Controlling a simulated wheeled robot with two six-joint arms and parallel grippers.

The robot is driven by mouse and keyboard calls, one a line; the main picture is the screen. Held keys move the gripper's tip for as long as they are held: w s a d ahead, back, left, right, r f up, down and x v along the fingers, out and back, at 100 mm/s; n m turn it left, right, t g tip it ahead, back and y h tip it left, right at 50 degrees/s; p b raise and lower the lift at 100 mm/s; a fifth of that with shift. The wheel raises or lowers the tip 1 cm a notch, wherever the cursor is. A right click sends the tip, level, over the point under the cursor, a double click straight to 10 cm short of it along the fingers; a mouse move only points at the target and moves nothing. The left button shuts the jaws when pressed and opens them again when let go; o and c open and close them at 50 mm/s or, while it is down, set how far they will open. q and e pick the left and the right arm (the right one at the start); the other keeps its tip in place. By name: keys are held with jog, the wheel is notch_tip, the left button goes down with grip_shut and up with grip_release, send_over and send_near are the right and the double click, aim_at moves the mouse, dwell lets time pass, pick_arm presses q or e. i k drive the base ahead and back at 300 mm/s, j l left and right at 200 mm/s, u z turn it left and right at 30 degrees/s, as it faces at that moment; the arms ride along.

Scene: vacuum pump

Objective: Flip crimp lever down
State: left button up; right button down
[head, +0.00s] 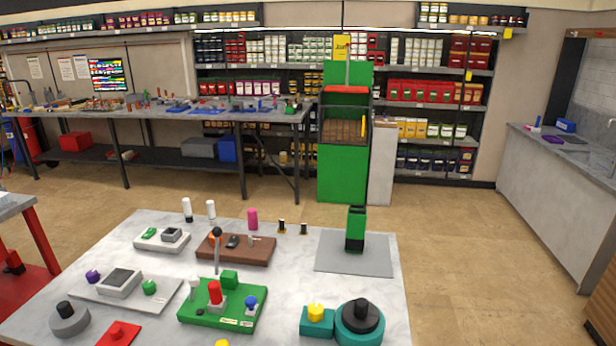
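A white marbled table (290,285) stands in front of me with several small devices on it. An upright thin grey lever with a black ball knob (216,232) rises between the brown board (236,249) and the green board (222,306); I cannot tell which one bears it. The brown board also carries a small dark block and a short grey metal handle. The green board carries a red-topped post (215,292), a blue knob (251,302) and a white post. Nothing here is clearly labelled as the crimp lever. Neither of my grippers is in view.
A green and black upright tool (356,229) stands on a grey plate (354,258) at the table's back right. A teal round device (359,322) is at the front right. Floor (470,265) is free to the right. A workbench (160,112) and shelves stand behind.

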aim_at(217, 232)
jog(key=j, duration=0.75)
jog(key=k+j+z, duration=0.1)
jog(key=j, duration=1.45)
